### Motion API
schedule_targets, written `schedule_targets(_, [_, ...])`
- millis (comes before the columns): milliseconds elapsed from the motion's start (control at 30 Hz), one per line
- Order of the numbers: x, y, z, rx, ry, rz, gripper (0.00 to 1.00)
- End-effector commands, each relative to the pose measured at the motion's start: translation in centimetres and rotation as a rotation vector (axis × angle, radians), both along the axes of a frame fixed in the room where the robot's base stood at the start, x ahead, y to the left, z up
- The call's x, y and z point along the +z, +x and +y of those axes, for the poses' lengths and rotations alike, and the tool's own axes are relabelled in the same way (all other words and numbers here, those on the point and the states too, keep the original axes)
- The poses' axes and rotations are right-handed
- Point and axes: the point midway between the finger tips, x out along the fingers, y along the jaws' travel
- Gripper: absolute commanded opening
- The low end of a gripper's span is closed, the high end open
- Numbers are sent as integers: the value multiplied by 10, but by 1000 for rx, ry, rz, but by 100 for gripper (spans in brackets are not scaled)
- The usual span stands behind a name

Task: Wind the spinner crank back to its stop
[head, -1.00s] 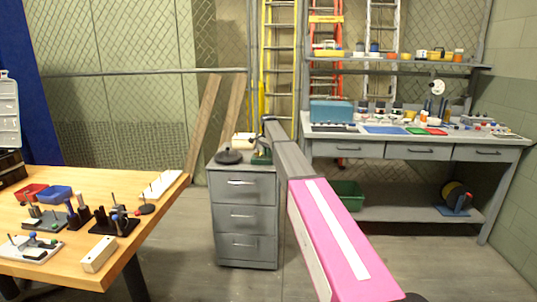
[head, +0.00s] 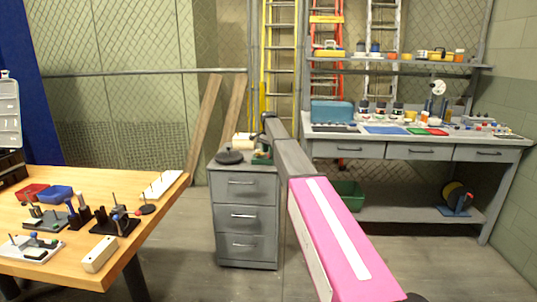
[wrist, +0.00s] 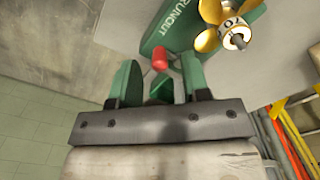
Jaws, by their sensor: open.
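In the wrist view my gripper (wrist: 160,72) is open, with one green finger on each side of a red knob (wrist: 160,58). The knob, seemingly the crank's handle, lies between the fingertips; I cannot tell whether either finger touches it. Behind it is a green body (wrist: 184,24) with white lettering that reads like "RUNOUT". A brass propeller (wrist: 208,38) with a metal hub sits at upper right. The crank arm is mostly hidden. In the head view my arm reaches to the grey drawer cabinet, where a small green piece (head: 262,158) shows beside it; the gripper is hidden there.
The grey cabinet (head: 242,221) also bears a dark round disc (head: 229,156). A wooden table (head: 150,213) with several small fixtures stands at left. A grey workbench (head: 340,150) with a blue box (head: 332,111) stands at right. Floor between table and cabinet is clear.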

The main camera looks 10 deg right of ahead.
Motion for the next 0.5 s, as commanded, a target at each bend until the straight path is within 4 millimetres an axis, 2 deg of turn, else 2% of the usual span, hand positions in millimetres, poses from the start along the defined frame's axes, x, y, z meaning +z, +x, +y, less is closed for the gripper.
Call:
schedule_targets(300, [61, 1, 0, 0, 0, -2, 43])
schedule_targets(500, [85, 1, 0, 0, 0, -1, 43])
